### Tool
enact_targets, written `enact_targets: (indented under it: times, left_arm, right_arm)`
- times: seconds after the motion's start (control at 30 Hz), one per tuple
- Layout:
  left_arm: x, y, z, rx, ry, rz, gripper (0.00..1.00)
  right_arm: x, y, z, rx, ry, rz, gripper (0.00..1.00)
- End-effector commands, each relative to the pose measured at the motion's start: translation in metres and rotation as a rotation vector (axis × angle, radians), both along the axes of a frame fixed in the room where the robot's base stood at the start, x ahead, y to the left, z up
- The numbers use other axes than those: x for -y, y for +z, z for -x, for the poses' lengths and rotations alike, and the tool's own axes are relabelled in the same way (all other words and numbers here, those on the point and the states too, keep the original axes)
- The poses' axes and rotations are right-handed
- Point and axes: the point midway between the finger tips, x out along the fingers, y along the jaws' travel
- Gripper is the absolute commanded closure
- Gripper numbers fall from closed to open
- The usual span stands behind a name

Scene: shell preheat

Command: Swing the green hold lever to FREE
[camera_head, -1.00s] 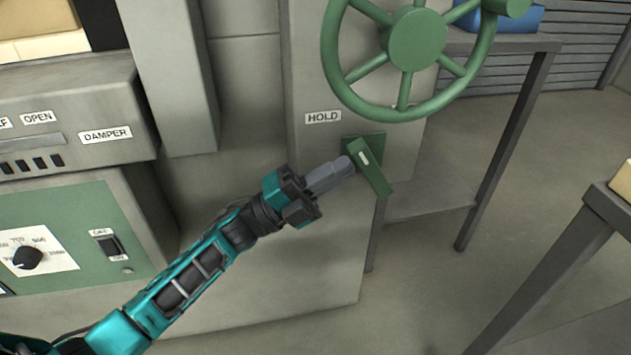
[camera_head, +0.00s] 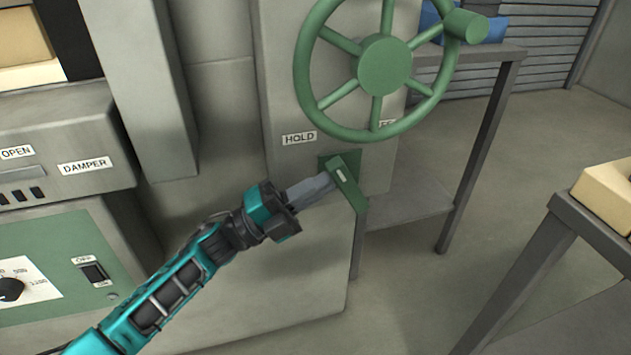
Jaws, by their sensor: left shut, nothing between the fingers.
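The green hold lever (camera_head: 349,188) sits on a green plate on the front of the grey cabinet, below the green handwheel. It slants down to the right from its upper end. A HOLD label (camera_head: 299,138) is above and left of it. A second label (camera_head: 387,125), mostly hidden by the wheel rim, is to the right. My left gripper (camera_head: 327,182) is shut and empty. Its fingertips are at the left side of the lever; I cannot tell whether they touch it. My right gripper is not in view.
The large green handwheel (camera_head: 384,64) with a knob overhangs the lever. A panel with a DAMPER label (camera_head: 86,166) and a dial (camera_head: 11,289) stands at left. A grey table (camera_head: 510,52) with a blue object is behind, another table (camera_head: 588,226) at right. Floor between is clear.

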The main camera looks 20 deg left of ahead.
Motion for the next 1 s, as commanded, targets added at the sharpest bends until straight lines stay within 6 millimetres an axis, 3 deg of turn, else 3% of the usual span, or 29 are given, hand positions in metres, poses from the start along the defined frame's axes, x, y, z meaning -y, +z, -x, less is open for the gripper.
enact_targets:
  times: [0.27,0.47,0.73,1.0]
  left_arm:
    - [0.001,0.015,-0.001,-0.056,0.000,-0.085,1.00]
    - [0.004,0.028,-0.004,-0.135,0.000,-0.203,1.00]
    - [0.011,0.035,-0.008,-0.247,0.000,-0.377,1.00]
    - [0.020,0.036,-0.013,-0.261,-0.001,-0.386,1.00]
  right_arm:
    - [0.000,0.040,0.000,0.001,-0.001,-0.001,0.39]
    - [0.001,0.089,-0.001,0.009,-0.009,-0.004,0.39]
    - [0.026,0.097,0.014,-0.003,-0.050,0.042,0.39]
    - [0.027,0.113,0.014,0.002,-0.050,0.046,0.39]
